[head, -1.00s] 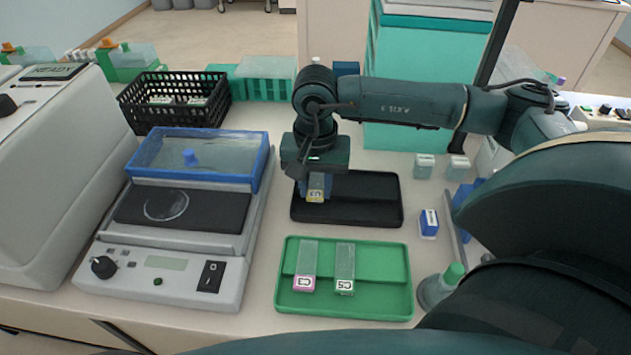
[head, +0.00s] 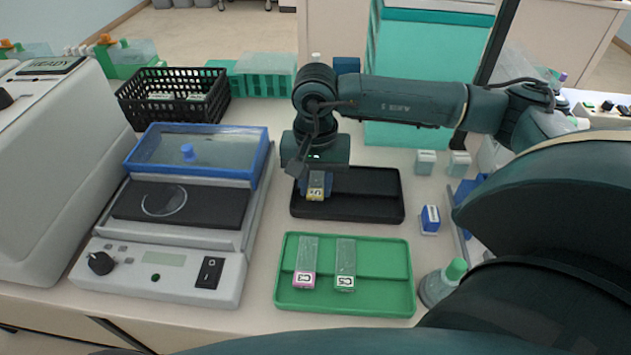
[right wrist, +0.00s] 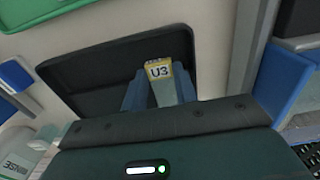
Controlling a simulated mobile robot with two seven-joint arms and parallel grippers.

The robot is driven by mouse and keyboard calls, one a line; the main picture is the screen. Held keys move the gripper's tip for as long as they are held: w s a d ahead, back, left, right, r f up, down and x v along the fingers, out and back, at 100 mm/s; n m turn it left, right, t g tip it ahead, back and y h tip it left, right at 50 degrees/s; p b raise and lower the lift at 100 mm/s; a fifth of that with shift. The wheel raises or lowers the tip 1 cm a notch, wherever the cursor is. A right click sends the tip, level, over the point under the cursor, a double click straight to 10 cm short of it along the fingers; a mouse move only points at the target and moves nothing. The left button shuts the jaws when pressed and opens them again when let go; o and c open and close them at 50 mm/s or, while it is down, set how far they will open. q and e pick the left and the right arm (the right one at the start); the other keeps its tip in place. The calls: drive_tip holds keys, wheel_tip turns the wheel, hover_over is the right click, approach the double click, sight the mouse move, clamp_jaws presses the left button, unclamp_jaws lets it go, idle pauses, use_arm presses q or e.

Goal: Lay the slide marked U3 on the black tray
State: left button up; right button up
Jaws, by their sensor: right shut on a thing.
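The slide marked U3 (right wrist: 159,71) has a yellow-edged label and shows between the blue fingers of my right gripper (right wrist: 160,92) in the right wrist view. In the head view my right gripper (head: 314,182) points down over the left part of the black tray (head: 365,207), shut on the slide (head: 315,193). The label end faces the front of the tray. The black tray also shows in the right wrist view (right wrist: 95,75). I cannot tell whether the slide touches the tray floor. My left gripper is not in view.
A green tray (head: 385,270) in front holds a pink-labelled slide (head: 304,270) and a slide marked C5 (head: 345,270). A small blue-and-white box (head: 430,219) and a green-capped bottle (head: 445,283) stand to the right.

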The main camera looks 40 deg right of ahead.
drive_tip(key=shift+f, duration=0.15)
drive_tip(key=o, duration=1)
drive_tip(key=shift+o, duration=0.2)
wheel_tip(320, 180, up, 13)
drive_tip(key=b, duration=0.1)
idle(0.3)
